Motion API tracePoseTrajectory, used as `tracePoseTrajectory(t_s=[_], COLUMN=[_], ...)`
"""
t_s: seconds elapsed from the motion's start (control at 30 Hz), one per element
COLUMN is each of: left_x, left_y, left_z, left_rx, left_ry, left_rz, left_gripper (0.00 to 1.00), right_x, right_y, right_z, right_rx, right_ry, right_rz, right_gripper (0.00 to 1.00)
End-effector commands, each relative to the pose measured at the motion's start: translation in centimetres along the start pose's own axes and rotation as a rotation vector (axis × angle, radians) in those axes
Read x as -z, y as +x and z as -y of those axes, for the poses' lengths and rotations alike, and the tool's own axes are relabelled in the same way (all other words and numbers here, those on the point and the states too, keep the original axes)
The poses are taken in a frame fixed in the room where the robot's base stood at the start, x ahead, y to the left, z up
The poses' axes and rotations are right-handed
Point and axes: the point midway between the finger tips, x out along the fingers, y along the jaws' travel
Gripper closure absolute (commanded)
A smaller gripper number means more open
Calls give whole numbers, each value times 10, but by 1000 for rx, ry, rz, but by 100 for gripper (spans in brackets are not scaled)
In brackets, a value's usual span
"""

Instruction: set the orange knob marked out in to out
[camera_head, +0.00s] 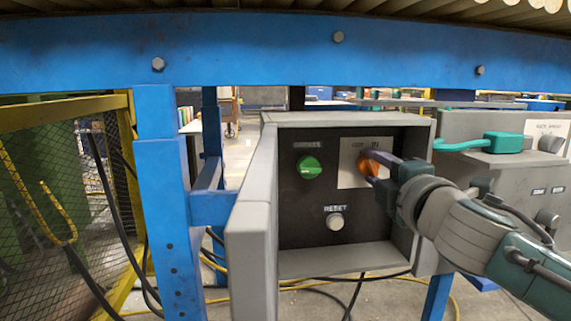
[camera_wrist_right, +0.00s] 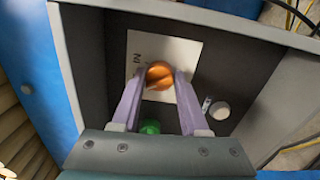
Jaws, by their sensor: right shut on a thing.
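The orange knob (camera_head: 367,165) sits on a white plate (camera_head: 352,178) marked OUT on the left and IN on the right, inside an open grey box. My right gripper (camera_head: 371,167) reaches in from the right and is shut on the knob. In the right wrist view the orange knob (camera_wrist_right: 159,75) lies between the tips of the two purple fingers (camera_wrist_right: 158,80). The fingers partly cover the knob in the head view, so its exact setting is hard to read. My left gripper is in neither view.
A green knob (camera_head: 309,167) is left of the plate, and a RESET button (camera_head: 335,221) is below. The box door (camera_head: 254,215) stands open at left. A box with a teal handle (camera_head: 498,142) is at right. A blue beam (camera_head: 250,50) crosses above.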

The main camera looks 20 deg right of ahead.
Motion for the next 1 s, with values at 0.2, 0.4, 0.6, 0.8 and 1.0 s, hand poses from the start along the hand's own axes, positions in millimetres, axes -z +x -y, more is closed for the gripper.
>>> tracePoseTrajectory(t_s=[0.2,0.4,0.6,0.8,1.0], left_x=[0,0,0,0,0], left_y=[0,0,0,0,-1], left_z=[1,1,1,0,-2], left_rx=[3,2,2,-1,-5], left_ry=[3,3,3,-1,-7], left_rz=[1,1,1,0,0], left_gripper=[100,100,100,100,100], right_x=[0,0,0,0,0], right_y=[0,0,0,0,0], right_z=[0,0,0,0,0], right_rx=[0,0,0,0,0], right_ry=[-18,-19,-18,-16,-16], right_rz=[0,0,0,0,0], right_gripper=[100,100,44,26,26])
